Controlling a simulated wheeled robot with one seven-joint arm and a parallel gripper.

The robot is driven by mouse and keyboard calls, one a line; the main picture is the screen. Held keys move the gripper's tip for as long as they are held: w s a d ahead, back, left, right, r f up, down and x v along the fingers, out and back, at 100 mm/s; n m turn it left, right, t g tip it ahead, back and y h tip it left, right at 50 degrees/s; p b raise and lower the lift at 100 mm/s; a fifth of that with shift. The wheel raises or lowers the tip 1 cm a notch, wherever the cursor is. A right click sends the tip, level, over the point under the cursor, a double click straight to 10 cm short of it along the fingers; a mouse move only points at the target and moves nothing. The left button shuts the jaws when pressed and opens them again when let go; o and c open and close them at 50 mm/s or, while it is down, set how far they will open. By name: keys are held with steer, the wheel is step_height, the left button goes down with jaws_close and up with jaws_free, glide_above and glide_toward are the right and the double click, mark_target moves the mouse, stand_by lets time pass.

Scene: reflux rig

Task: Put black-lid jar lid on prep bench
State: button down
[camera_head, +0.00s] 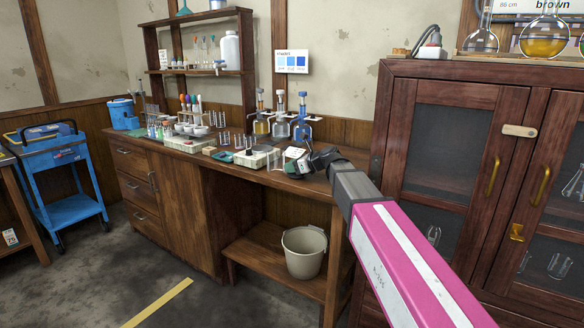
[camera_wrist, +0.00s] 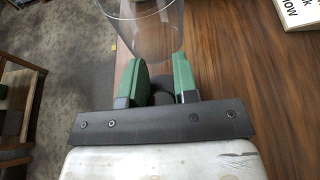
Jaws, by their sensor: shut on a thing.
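My gripper (camera_head: 297,165) is over the front edge of the wooden bench (camera_head: 186,205), towards its right end. In the wrist view its green-padded fingers (camera_wrist: 159,80) are close together, with a small dark piece (camera_wrist: 161,98) between them. This looks like the black lid, but most of it is hidden by the fingers. A clear glass cylinder (camera_wrist: 146,30), perhaps the open jar, is just beyond the fingertips; I cannot tell whether they touch. The bare bench top (camera_wrist: 245,80) fills the right of the wrist view.
Racks, tubes and bowls (camera_head: 195,128) crowd the bench to the left. Several dispenser bottles (camera_head: 281,122) stand behind my gripper. A beige bucket (camera_head: 304,252) sits on the low shelf. A dark wooden cabinet (camera_head: 395,150) stands close on the right.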

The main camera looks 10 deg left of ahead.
steer(key=shift+f, duration=0.15)
steer(key=c, duration=0.9)
jaws_free()
steer(key=shift+r, duration=0.25)
steer(key=v, duration=0.7)
steer(key=shift+s+d, duration=0.1)
steer(key=shift+d, duration=0.1)
